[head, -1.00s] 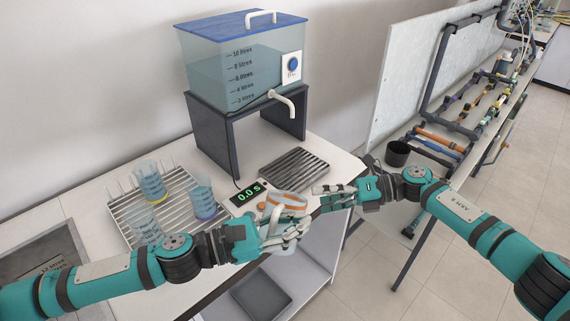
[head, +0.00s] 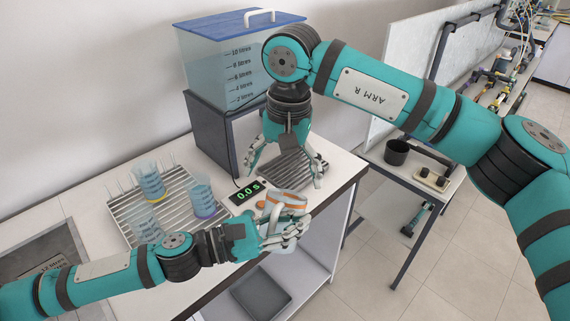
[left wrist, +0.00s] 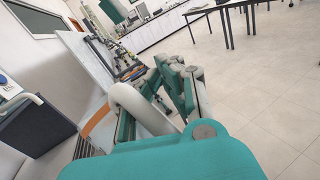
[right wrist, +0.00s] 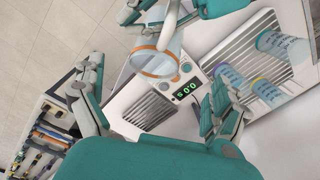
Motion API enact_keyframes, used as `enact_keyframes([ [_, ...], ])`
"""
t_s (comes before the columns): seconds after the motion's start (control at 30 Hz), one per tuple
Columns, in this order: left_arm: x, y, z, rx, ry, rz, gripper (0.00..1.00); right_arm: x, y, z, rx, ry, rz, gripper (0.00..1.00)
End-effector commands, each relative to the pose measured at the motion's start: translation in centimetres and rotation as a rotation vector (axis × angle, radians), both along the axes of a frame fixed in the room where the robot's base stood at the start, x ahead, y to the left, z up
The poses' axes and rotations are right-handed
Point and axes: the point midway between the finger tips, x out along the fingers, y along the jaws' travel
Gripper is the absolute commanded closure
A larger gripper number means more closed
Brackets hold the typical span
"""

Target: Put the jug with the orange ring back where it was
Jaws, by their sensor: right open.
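The clear jug with the orange ring (head: 287,197) is at the bench's front edge, by the timer, in the head view. My left gripper (head: 298,229) is shut on its pale handle, and the ring also shows in the left wrist view (left wrist: 97,121). In the right wrist view the jug (right wrist: 158,62) appears open end towards the camera; whether its base touches the bench is hidden. My right gripper (head: 287,168) is open and empty, pointing down over the small grooved tray (right wrist: 150,108). The wire rack (head: 182,212) stands left of the timer.
Jugs with a yellow ring (head: 150,180) and a purple ring (head: 202,198), plus another jug (head: 145,225), stand on the rack. The timer (head: 247,191) reads 0.0 s. A water tank (head: 215,70) on a dark stand is behind. A sink (head: 45,258) is at left.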

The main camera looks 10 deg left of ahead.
Motion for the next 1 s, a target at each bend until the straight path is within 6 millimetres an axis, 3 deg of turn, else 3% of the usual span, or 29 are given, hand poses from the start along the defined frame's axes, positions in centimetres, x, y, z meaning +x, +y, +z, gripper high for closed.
enact_keyframes([
  [0.3, 0.0, 0.0, 0.0, 0.000, -0.001, 0.000, 1.00, 0.0, 0.4, -6.2, 0.002, 0.007, -0.003, 0.00],
  [0.5, 0.0, 0.0, 0.0, 0.000, -0.001, 0.000, 1.00, 0.1, 0.5, -9.1, 0.002, 0.006, -0.005, 0.00],
  [0.7, 0.0, 0.0, 0.0, 0.000, -0.001, 0.000, 1.00, 0.1, 0.6, -10.4, 0.004, 0.006, -0.005, 0.00],
  [1.0, 0.0, 0.0, 0.0, 0.000, -0.001, 0.000, 1.00, 0.1, 0.6, -10.6, 0.004, 0.005, -0.005, 0.01],
])
